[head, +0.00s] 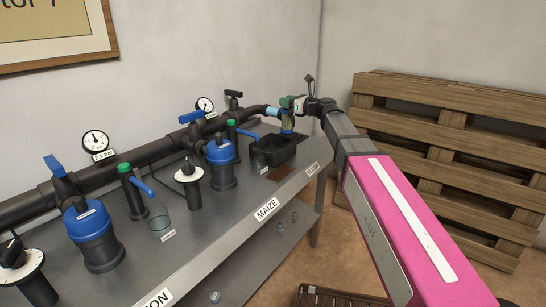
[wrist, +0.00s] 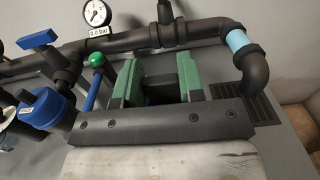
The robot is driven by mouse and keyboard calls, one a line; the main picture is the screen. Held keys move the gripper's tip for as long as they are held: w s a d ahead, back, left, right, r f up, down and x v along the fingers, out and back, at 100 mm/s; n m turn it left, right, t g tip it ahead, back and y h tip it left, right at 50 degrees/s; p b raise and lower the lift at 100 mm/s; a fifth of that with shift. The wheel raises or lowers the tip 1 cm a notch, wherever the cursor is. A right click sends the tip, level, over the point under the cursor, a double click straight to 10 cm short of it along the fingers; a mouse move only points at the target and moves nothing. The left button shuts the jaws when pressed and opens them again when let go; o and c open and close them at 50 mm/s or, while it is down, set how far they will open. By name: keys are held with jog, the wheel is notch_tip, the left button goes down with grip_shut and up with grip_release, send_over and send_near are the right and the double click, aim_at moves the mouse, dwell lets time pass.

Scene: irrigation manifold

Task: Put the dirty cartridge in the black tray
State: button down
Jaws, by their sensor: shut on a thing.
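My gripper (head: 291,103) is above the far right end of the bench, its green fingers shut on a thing. An olive-yellow cylinder (head: 287,122), which looks like the dirty cartridge, shows just below the fingers and is small and partly hidden. The black tray (head: 272,150) stands on the bench below and slightly left of my gripper in the head view. In the wrist view, my gripper (wrist: 158,80) has its two green fingers either side of a dark area; the held thing is mostly hidden there by the gripper body.
The black pipe (head: 105,175) runs along the wall, with gauges and blue valve handles. Blue-capped filter housings (head: 221,162) stand on the bench left of the tray. A pipe elbow (wrist: 252,65) and a drain grate (wrist: 262,105) are close right of my gripper. Pallets (head: 450,140) lean on the wall.

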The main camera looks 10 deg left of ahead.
jog(key=a+f, duration=0.2)
jog(key=a, duration=0.4)
notch_tip(320, 180, down, 10)
jog(key=shift+s, duration=0.25)
jog(key=c, duration=0.7)
grip_release()
jog(key=shift+c, duration=0.2)
jog(key=v, duration=1.2)
jog(key=shift+w+g, duration=0.15)
jog(key=shift+g, duration=0.15)
jog(key=shift+d, duration=0.15)
